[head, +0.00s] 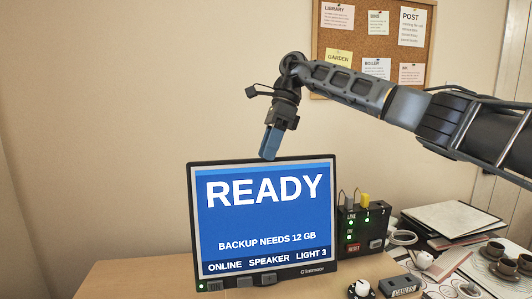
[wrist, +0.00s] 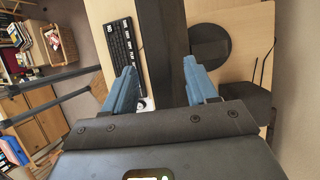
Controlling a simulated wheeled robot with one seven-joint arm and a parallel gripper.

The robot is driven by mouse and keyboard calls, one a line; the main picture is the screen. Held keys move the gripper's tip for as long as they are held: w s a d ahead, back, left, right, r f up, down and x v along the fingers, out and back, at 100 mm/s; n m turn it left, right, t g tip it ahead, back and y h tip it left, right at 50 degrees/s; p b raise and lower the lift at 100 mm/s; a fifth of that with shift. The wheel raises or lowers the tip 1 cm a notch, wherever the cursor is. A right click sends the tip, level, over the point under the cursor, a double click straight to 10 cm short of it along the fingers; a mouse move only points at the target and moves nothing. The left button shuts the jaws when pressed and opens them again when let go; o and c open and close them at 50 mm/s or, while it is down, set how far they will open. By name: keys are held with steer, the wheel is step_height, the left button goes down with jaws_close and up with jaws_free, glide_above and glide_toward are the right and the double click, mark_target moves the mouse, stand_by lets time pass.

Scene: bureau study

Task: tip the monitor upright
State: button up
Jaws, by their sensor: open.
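The monitor (head: 264,235) stands on the desk with its lit blue screen facing the head camera, reading READY. It looks upright, with its top edge slightly slanted in the picture. My gripper (head: 269,152) points down at the middle of its top edge. In the wrist view the open fingers (wrist: 160,85) are on either side of the monitor's dark top (wrist: 166,50), with gaps visible. I cannot tell whether either finger touches it. The round dark base (wrist: 208,46) shows to the right of the top in the wrist view.
A black box (head: 375,243) with green lights and plugs stands right of the monitor. Farther right are folders (head: 440,217), cups (head: 497,249), a CABLES block (head: 400,286) and a white cable. A keyboard (wrist: 121,47) lies on the screen side. The desk (head: 130,277) is clear at left.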

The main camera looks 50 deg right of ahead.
steer(key=shift+x, duration=0.85)
steer(key=shift+c, duration=0.3)
jaws_close()
